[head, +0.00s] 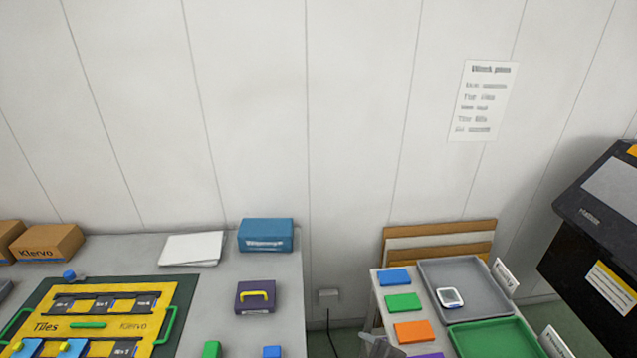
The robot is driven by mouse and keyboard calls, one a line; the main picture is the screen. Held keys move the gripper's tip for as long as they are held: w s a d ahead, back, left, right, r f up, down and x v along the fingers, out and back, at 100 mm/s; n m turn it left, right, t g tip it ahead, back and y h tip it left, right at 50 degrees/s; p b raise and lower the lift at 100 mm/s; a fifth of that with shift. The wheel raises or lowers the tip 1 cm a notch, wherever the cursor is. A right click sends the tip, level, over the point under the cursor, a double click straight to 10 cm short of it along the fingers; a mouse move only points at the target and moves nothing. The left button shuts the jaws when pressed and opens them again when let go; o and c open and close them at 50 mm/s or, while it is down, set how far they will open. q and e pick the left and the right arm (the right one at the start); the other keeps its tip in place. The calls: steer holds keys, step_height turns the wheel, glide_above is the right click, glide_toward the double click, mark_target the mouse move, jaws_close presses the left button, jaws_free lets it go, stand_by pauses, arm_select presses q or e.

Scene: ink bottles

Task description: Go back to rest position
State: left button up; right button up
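Neither of my grippers can be made out in the head view. A small grey piece (380,346) is cut off by the bottom edge between the two tables; I cannot tell what it is. On the left table, a yellow tile tray (80,325) with green handles lies on a dark green mat (185,288). Dark labelled tiles sit in its slots. Blue pieces (72,347) show at its front, and a small blue knob-like thing (69,275) is at its back edge.
The left table (215,300) also holds a purple box (255,304) with a yellow handle, a blue box (266,235), white sheets (192,248) and cardboard boxes (48,242). The right table has coloured blocks (404,303), a grey tray (480,303) and a green tray (495,340). A black machine (600,230) stands far right.

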steer(key=s+d+f+m+g+h, duration=0.2)
steer(key=s+d+f+m+g, duration=0.15)
steer(key=s+d+m, duration=0.4)
steer(key=s+d+f+m+g+h, duration=0.25)
steer(key=s+d+f+m, duration=0.2)
steer(key=s+d, duration=0.5)
step_height(320, 180, down, 38)
steer(key=s+b, duration=0.3)
steer(key=b, duration=1)
steer(key=s+d+f+b, duration=0.1)
steer(key=s+f+b, duration=0.3)
steer(key=s+f, duration=0.3)
steer(key=s+d+f+g+b, duration=0.1)
steer(key=s+f+b, duration=0.4)
steer(key=f, duration=1.1)
steer(key=s, duration=0.3)
steer(key=shift+s+d+f, duration=0.15)
steer(key=shift+d+f, duration=0.2)
steer(key=shift+f, duration=0.05)
steer(key=shift+h, duration=0.25)
